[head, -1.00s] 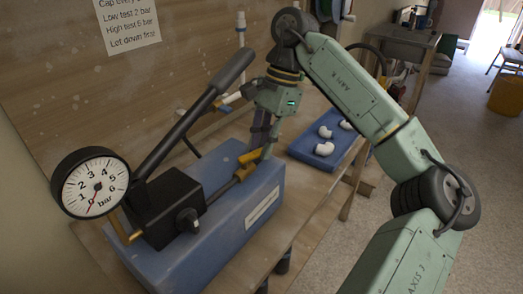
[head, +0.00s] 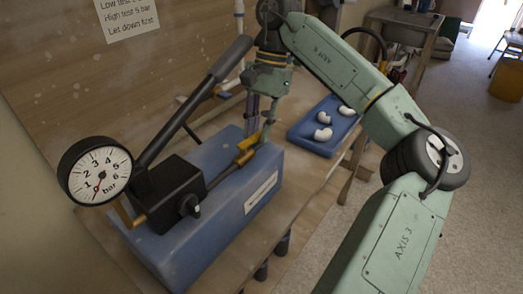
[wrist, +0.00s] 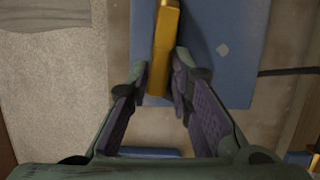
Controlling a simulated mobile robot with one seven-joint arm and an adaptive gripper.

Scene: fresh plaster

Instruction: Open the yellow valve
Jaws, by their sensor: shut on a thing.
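The yellow valve handle (head: 248,143) sits on the brass pipe fitting at the right end of the blue pump box (head: 190,245). My gripper (head: 260,138) reaches down to it from above. In the wrist view the yellow handle (wrist: 164,45) runs between the two fingers, and my gripper (wrist: 162,82) is shut on its near end. The valve body under the handle is largely hidden in the wrist view. The pressure gauge (head: 100,172) stands at the left, its red needle pointing low, near zero.
The black pump lever (head: 195,100) slants up just left of my gripper. A blue tray (head: 307,140) with white fittings lies to the right on the wooden bench. A paper notice (head: 124,17) hangs on the wall. Open floor lies to the right.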

